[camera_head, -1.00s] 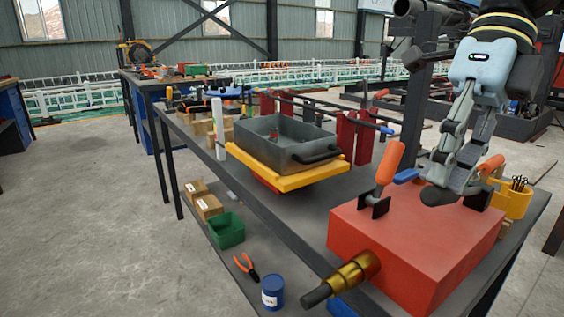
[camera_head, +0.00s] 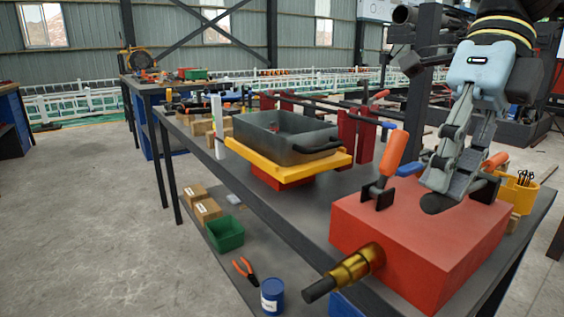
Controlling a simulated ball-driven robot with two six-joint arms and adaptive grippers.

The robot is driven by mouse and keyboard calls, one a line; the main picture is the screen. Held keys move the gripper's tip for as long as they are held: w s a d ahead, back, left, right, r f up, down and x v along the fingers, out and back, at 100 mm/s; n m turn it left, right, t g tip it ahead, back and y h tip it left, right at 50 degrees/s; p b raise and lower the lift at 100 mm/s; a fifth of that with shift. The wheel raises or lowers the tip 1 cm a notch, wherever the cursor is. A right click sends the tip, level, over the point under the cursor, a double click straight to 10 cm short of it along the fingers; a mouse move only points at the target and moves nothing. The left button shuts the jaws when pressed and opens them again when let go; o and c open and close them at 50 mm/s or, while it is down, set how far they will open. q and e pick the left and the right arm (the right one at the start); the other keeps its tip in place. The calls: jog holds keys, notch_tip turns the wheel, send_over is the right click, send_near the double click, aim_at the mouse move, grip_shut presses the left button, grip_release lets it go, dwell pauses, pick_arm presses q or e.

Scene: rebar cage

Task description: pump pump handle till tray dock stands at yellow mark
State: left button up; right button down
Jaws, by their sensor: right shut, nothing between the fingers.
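The tray dock is a yellow platform (camera_head: 330,166) on a red base (camera_head: 284,178), carrying a grey tray (camera_head: 290,150) with a dark handle. A white upright post (camera_head: 217,127) stands at its left; I cannot make out a yellow mark on it. The red pump box (camera_head: 400,232) sits at the near end of the bench. An orange lever (camera_head: 392,155), likely the pump handle, rises tilted from a black bracket on its top. My right gripper (camera_head: 440,196) is shut and empty, its fingertips over the box top, right of this lever and apart from it. My left gripper is out of view.
A brass fitting (camera_head: 355,266) juts from the box front. A second orange grip (camera_head: 495,161) and a yellow cup (camera_head: 518,194) are right of my gripper. Red uprights (camera_head: 345,138) stand behind the tray. A green bin (camera_head: 226,234) and cartons lie on the lower shelf.

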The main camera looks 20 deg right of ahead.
jog(key=shift+f, duration=0.25)
jog(key=shift+f+b, duration=0.4)
jog(key=shift+b, duration=0.15)
jog(key=s+a+p+v, duration=0.1)
jog(key=p+v, duration=0.4)
jog(key=v, duration=0.4)
jog(key=shift+w+r, duration=0.3)
jog(key=shift+r, duration=0.2)
jog(key=shift+a+f, duration=0.1)
jog(key=shift+f, duration=0.05)
dwell(0.5)
jog(key=shift+a+f+b, duration=0.25)
jog(key=shift+f+b, duration=0.25)
jog(key=shift+b, duration=0.2)
jog(key=shift+f, duration=0.1)
